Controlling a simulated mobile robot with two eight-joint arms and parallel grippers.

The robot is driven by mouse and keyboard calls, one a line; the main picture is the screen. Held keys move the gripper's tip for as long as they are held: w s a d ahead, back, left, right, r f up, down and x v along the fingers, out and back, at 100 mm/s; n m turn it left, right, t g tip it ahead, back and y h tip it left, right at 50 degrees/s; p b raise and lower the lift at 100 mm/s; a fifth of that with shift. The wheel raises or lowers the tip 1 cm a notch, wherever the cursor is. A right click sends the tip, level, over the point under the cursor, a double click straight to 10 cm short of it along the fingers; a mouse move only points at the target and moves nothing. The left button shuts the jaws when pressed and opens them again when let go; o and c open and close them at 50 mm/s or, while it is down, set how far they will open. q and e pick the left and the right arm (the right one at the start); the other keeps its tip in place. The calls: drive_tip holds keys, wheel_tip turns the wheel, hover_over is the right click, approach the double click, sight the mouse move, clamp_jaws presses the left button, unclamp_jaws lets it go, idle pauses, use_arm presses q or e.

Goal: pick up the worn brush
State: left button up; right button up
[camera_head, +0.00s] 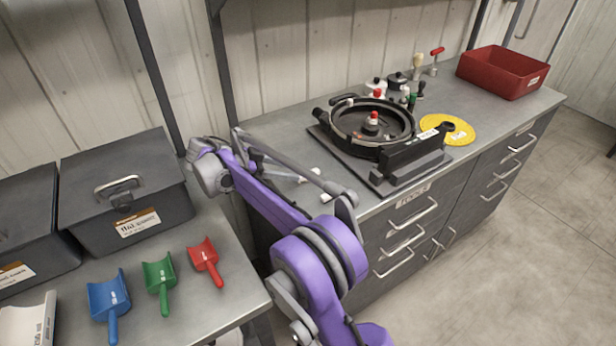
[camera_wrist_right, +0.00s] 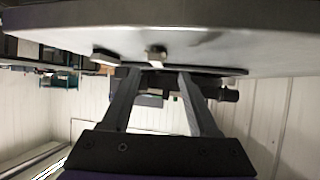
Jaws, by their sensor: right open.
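Behind the seed meter (camera_head: 372,125), several small upright tools stand on the far bench. One has a cream top (camera_head: 417,64), and another has a dark top (camera_head: 420,88). I cannot tell which, if either, is the worn brush. My right gripper (camera_wrist_right: 157,80) is open in the right wrist view, its two dark fingers apart with nothing clearly held between them. A pale flat surface fills the top of that view, with a small brownish block (camera_wrist_right: 156,54) just beyond the fingertips. My left gripper is not in view.
A red bin (camera_head: 503,73) stands at the bench's far right, and a yellow disc (camera_head: 447,129) lies beside the meter. Blue (camera_head: 109,297), green (camera_head: 160,277) and red (camera_head: 205,256) scoops lie on the near-left bench by dark lidded boxes (camera_head: 123,192). My purple arm crosses the gap between benches.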

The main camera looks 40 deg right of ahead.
sight(307, 173)
drive_tip(key=x, duration=0.5)
drive_tip(key=shift+s+d+r, duration=0.1)
drive_tip(key=shift+s+d, duration=0.05)
drive_tip(key=shift+s, duration=0.1)
clamp_jaws()
